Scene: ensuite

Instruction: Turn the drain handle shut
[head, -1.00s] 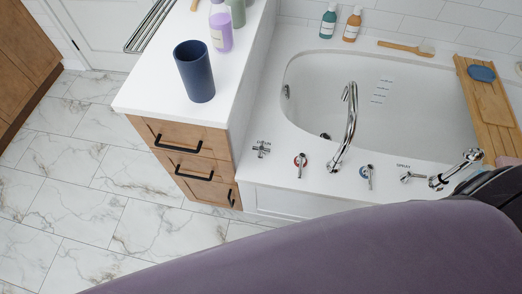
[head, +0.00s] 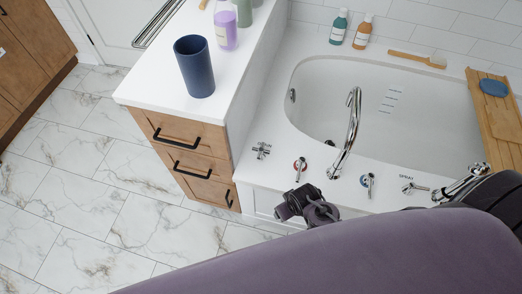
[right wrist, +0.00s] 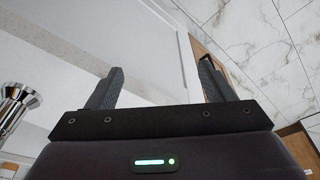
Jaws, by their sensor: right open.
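The drain handle (head: 261,150) is a small chrome cross on the white tub deck, at its left end near the counter. A small dark label, too small to read surely, is beside it. My right gripper (head: 290,206) is in front of the tub, nearer to me than the handle and to its lower right, apart from it. In the right wrist view the right gripper (right wrist: 162,68) has its two fingers spread with nothing between them. The drain handle cannot be made out in that view. My left gripper is not in view.
Other fittings on the deck are a red-marked tap lever (head: 299,169), the tall spout (head: 350,130), a blue-marked lever (head: 370,184) and the spray lever (head: 414,188). The counter (head: 135,92) with a blue cup (head: 194,66) stands left. The marble floor (head: 90,215) is clear.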

